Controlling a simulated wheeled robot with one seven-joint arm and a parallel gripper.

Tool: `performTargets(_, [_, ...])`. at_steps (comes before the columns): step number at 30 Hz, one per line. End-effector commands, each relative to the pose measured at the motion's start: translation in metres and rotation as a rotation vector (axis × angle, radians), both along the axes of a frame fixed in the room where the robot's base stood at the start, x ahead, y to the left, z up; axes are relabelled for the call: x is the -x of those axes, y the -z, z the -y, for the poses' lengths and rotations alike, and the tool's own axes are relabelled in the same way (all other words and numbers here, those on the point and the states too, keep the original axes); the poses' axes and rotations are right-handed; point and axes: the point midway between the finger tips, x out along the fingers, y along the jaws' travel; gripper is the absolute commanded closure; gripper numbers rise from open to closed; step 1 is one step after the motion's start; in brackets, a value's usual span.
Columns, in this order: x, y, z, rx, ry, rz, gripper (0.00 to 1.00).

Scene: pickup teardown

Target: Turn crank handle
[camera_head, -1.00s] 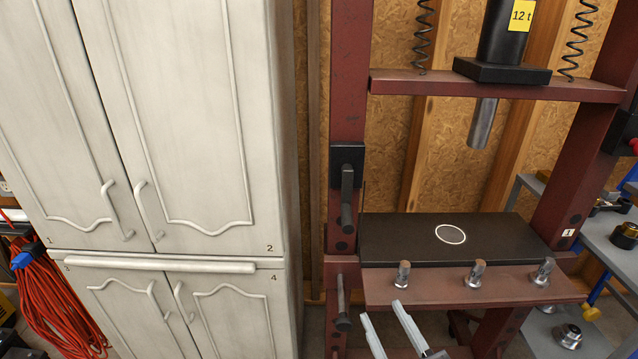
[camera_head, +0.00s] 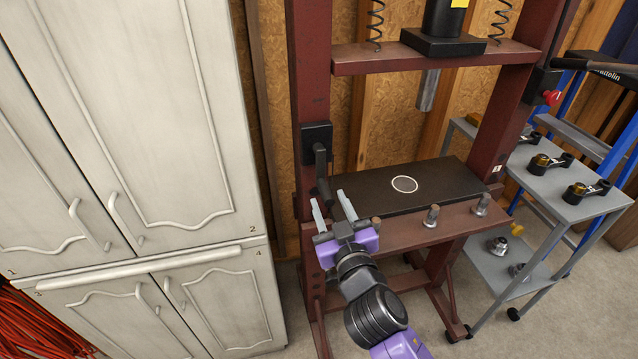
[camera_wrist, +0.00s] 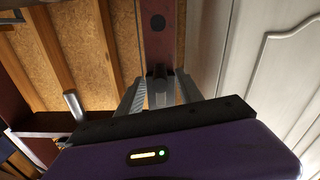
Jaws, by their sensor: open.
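The black crank handle (camera_head: 320,165) hangs from a black block on the left red post of the press frame (camera_head: 312,60). Its lower end is near my gripper's fingers. My gripper (camera_head: 332,207) is open, with its two pale fingers pointing up towards the handle in the head view. In the wrist view, my gripper's fingers (camera_wrist: 159,92) stand apart in front of the red post, with a dark shape (camera_wrist: 160,72) between them that is probably the handle. I cannot tell whether either finger touches it.
The press bed (camera_head: 450,180) has a white ring mark and several metal pins along its front beam. A white cabinet (camera_head: 150,130) stands close on the left. A grey cart (camera_head: 570,210) with small parts stands at the right. A red knob (camera_head: 551,97) sits on the right post.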

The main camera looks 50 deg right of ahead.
Motion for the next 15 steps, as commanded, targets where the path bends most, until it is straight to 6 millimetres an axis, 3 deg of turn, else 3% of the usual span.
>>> performTargets(9, [-0.04, -0.003, 0.026, 0.0, -0.001, 0.001, 0.57])
performTargets(15, [-0.051, -0.002, 0.034, 0.0, -0.001, 0.001, 0.57])
